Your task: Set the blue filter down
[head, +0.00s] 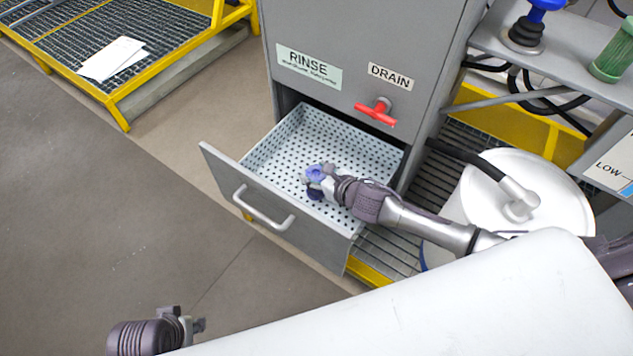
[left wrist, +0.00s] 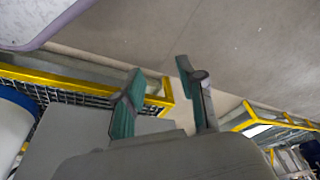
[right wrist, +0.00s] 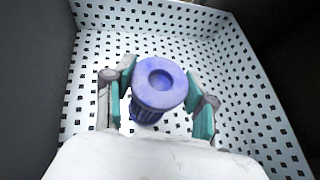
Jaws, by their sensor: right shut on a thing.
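The blue filter (head: 316,173) is in the open rinse drawer, near its front right part in the head view. In the right wrist view the blue filter (right wrist: 159,85) is a ribbed cylinder with a round hollow top, roughly upright between the green finger pads. My right gripper (head: 318,184) is shut on it, over the perforated drawer floor. I cannot tell whether its base touches the floor. My left gripper (left wrist: 160,100) has its fingers apart with nothing between them; it also shows at the bottom left of the head view (head: 190,325).
The perforated drawer (head: 285,140) is pulled out and otherwise empty, with walls around my right gripper. A red drain valve (head: 377,110) sits above it. A white drum (head: 530,200) stands to the right. A green cylinder (head: 614,55) stands on a shelf.

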